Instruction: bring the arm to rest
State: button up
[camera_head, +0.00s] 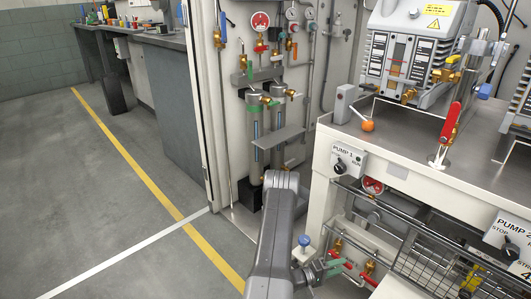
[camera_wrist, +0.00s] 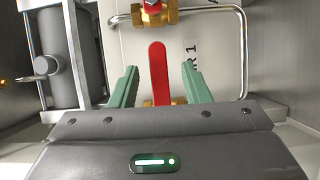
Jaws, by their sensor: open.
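My gripper (camera_wrist: 159,80) is open in the wrist view, with its two green fingers apart. A red lever handle (camera_wrist: 158,70) stands upright in the picture between the fingers, with a gap on each side. I cannot tell how deep it sits between them. In the head view my grey arm reaches down at the bottom middle. My gripper (camera_head: 322,268) is low at the left front of the pump bench, close to small red-handled brass valves. Its fingertips are small there and partly hidden.
A brass fitting (camera_wrist: 154,14) and a bent metal rail (camera_wrist: 243,50) are near the gripper. The bench (camera_head: 400,150) carries a pump (camera_head: 415,45) and a red lever (camera_head: 450,123). A wire basket (camera_head: 440,262) is below. Open floor (camera_head: 90,190) lies to the left.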

aim_at(345, 265)
jog(key=shift+x, duration=0.95)
jog(key=shift+a, duration=0.1)
jog(key=v, duration=0.6)
jog(key=x, duration=0.8)
jog(key=shift+a+f+m+y, duration=0.1)
jog(key=shift+f+m+y, duration=0.2)
jog(key=shift+f+m, duration=0.35)
jog(key=shift+r, duration=0.15)
